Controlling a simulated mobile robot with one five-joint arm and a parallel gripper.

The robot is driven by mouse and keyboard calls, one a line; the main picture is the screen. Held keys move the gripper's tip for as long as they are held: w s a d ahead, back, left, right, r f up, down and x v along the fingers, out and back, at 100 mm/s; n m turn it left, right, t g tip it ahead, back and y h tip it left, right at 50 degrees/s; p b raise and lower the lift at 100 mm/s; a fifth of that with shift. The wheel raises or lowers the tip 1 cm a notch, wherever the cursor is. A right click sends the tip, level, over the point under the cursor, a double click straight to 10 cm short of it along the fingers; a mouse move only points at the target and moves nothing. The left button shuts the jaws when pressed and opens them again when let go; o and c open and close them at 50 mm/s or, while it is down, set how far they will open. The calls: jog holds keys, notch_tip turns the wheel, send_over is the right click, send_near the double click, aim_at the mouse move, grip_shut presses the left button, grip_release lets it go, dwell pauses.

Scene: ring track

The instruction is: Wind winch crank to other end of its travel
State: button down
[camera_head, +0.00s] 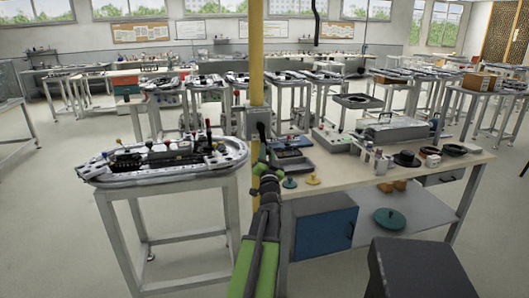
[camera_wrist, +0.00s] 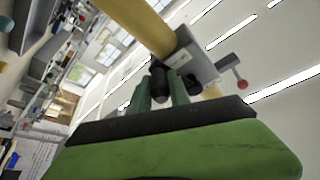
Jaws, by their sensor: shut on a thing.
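The yellow post (camera_head: 257,60) rises in front of me at the workbench's left end. In the wrist view the post (camera_wrist: 138,22) runs diagonally and carries a grey winch housing (camera_wrist: 197,58). A short lever with a red knob (camera_wrist: 241,84) sticks out from the housing. My gripper (camera_wrist: 166,90) is at the winch, shut on a dark cylindrical handle (camera_wrist: 158,80), which looks like the crank's grip. The fingers hide part of it, and the crank arm's angle is unclear. In the head view my gripper (camera_head: 262,145) is small and dark against the post.
A workbench (camera_head: 440,172) with trays and small parts stands to the right, with a blue cabinet (camera_head: 325,232) below. A ring-track table (camera_head: 165,183) stands close on the left. More tables fill the background. Open floor (camera_head: 60,230) lies at the far left.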

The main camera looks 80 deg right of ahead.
jog(key=shift+w+r, duration=0.15)
jog(key=shift+w, duration=0.05)
jog(key=c, duration=1.3)
grip_release()
jog(key=shift+a, duration=0.15)
jog(key=shift+o, duration=0.5)
jog(key=b+v, duration=0.2)
jog(key=v, duration=0.5)
jog(key=shift+f+b, duration=0.2)
jog(key=shift+b, duration=0.1)
jog(key=shift+s+a, duration=0.1)
jog(key=shift+a, duration=0.05)
